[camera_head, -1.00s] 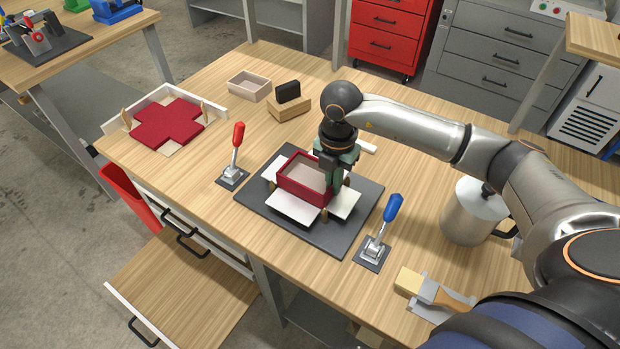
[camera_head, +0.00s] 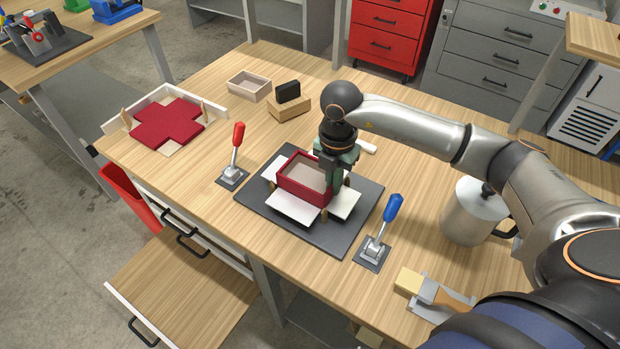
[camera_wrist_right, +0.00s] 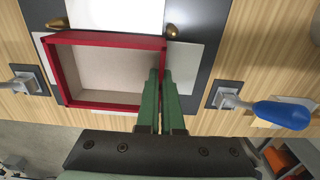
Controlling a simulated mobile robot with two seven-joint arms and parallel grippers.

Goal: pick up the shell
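The shell, a box with red walls and a beige inside (camera_head: 300,191), sits upright at the middle of the dark former plate (camera_head: 352,225), with white flaps around it. It also shows in the wrist view (camera_wrist_right: 105,105). My right gripper (camera_head: 331,192) reaches down over the shell's right wall. In the wrist view its green fingers (camera_wrist_right: 160,75) stand close together, one on each side of that wall, and look shut on it. The wall between the fingers is mostly hidden. My left gripper is not in view.
A red-handled lever (camera_head: 237,145) and a blue-handled lever (camera_head: 385,228) flank the plate. A metal pot (camera_head: 470,215) stands to the right. A red cross-shaped sheet (camera_head: 167,124) lies in a tray at left. A beige box (camera_head: 247,88) stands behind.

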